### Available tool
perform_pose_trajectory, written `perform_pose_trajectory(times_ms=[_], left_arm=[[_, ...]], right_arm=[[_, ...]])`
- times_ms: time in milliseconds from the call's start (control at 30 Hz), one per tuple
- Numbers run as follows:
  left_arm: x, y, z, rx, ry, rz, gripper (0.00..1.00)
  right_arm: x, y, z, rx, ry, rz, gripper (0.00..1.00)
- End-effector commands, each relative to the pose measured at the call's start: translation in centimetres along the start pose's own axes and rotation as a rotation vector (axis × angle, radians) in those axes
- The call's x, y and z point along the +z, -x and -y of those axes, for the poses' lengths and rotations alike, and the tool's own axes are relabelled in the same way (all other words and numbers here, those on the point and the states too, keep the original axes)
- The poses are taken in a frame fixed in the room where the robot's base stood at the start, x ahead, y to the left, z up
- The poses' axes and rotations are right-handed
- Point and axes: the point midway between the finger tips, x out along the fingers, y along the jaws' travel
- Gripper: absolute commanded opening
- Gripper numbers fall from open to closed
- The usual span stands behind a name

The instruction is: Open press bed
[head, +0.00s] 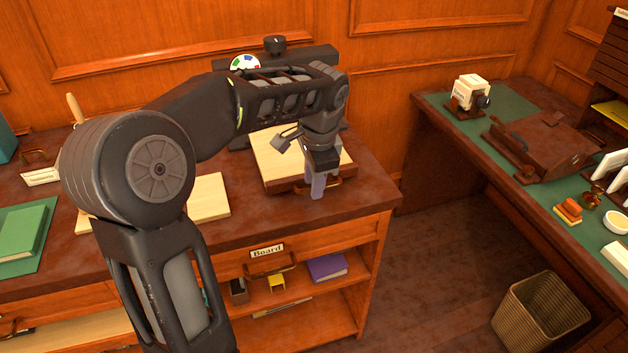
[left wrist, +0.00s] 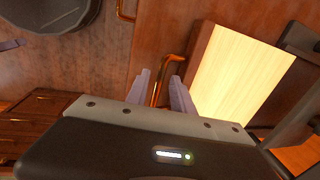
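The press bed (head: 290,160) is a pale board on a dark wooden base at the right end of the counter. A curved brass handle (head: 333,183) sits on its front; in the left wrist view the handle (left wrist: 170,68) shows beside the pale bed (left wrist: 238,75). My left gripper (head: 317,190) points down at the handle. Its two pale fingers (left wrist: 160,88) are apart, with part of the handle showing between them. Contact with the handle cannot be made out. My left forearm hides part of the press. My right gripper is not in view.
The dark press frame (head: 318,52) with a knob stands behind the bed. Below is a drawer labelled Board (head: 268,260) above open shelves. A side desk (head: 450,125) holds a brown case (head: 540,145). A wicker basket (head: 540,312) stands on the floor.

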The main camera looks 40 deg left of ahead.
Motion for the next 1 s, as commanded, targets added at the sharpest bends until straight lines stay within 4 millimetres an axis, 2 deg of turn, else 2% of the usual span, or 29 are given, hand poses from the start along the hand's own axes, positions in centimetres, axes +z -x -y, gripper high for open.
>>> perform_pose_trajectory(times_ms=[367,467,800,1000], left_arm=[[0.0,0.3,0.0,0.0,0.0,0.0,0.33],[0.0,1.2,0.0,0.0,0.0,0.0,0.33],[-0.1,6.6,0.1,-0.002,0.0,-0.002,0.33],[0.0,7.8,0.0,0.0,0.0,0.0,0.33]], right_arm=[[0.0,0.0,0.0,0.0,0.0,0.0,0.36],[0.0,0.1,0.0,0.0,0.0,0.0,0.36],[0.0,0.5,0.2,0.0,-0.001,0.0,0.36],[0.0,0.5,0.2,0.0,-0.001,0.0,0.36]])
